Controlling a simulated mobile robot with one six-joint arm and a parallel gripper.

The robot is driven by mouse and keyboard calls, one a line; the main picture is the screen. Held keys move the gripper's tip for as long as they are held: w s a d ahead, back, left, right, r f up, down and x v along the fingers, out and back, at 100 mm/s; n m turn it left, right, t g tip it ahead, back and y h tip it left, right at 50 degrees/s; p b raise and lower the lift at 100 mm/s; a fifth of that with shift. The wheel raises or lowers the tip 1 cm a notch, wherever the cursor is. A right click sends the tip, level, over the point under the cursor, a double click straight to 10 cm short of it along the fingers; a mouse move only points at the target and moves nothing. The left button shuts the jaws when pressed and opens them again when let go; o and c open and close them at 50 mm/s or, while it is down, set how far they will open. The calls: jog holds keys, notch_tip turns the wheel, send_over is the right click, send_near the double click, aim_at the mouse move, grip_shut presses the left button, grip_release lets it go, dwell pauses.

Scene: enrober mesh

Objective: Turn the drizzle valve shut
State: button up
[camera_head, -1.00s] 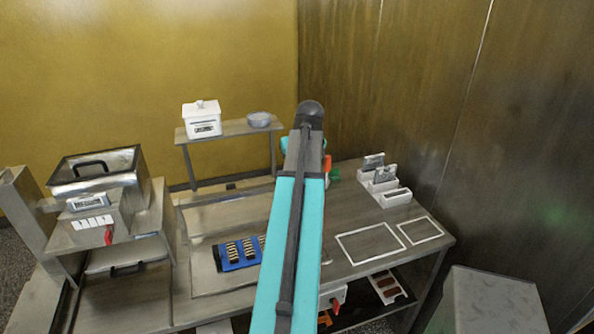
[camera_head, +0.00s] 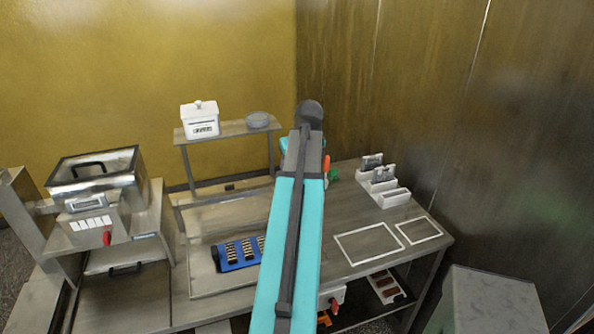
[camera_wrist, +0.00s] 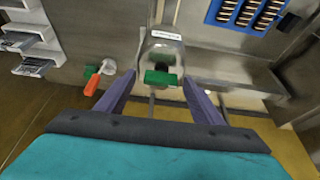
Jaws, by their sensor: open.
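A green bar handle (camera_wrist: 160,77) sits on the front of a grey metal vessel with a white label (camera_wrist: 162,36) in the wrist view; I take it for the drizzle valve. My gripper (camera_wrist: 158,79) is open, with its two purple fingers on either side of the handle in the picture. The fingers look empty, and I cannot tell whether they reach the handle's depth. In the head view my arm hides the gripper and this handle.
A tool with an orange handle (camera_wrist: 92,85) lies left of the fingers, near a green piece (camera_wrist: 90,70). A blue tray of bars (camera_head: 238,254) lies on the bench. White holders (camera_head: 386,187) stand right.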

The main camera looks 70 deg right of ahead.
jog(key=shift+r, duration=0.1)
jog(key=b+v, duration=0.4)
jog(key=v, duration=0.9)
jog(key=shift+r, duration=0.3)
jog(key=shift+s, duration=0.1)
dwell(0.4)
